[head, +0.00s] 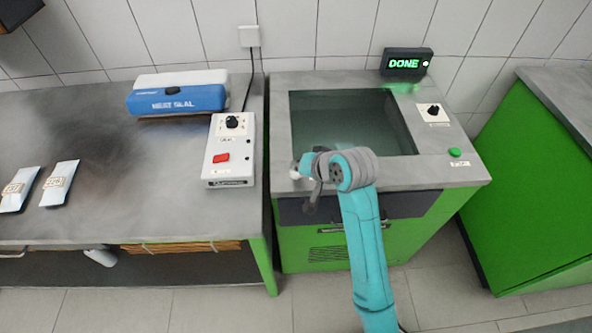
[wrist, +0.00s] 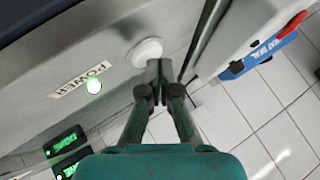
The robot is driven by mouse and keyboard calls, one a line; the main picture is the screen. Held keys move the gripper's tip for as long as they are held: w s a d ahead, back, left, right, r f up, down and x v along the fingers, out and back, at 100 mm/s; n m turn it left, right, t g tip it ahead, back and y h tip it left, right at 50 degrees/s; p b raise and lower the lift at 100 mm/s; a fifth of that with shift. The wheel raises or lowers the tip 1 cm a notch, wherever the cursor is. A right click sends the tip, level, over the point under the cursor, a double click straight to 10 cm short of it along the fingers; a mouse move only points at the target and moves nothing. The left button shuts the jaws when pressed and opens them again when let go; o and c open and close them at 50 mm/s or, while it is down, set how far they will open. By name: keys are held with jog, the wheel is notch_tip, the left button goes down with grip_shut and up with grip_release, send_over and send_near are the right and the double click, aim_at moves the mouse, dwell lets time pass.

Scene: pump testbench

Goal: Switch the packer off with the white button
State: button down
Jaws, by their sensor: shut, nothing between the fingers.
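The packer is the green cabinet with a grey top (head: 430,172) and a sunken chamber. Its white round button (wrist: 146,52) sits on the grey top in the wrist view, near a POWER label (wrist: 80,80) and a glowing lamp (wrist: 93,87). In the head view a small white part of it (head: 294,174) shows at the front left corner, beside my gripper (head: 308,178). My gripper (wrist: 162,68) is shut and empty, its fingertips right at the button's edge. I cannot tell whether they touch it. The display (head: 408,63) reads DONE in green.
A black knob (head: 433,109) and a green button (head: 455,152) sit on the packer's right side. A control box with a red switch (head: 221,157) and a blue heat sealer (head: 178,98) stand on the left bench. Two pouches (head: 60,182) lie farther left.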

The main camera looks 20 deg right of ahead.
dwell(0.4)
jog(key=shift+r, duration=0.75)
jog(key=shift+r, duration=0.1)
notch_tip(320, 180, up, 6)
jog(key=shift+f, duration=0.1)
dwell(0.4)
dwell(0.4)
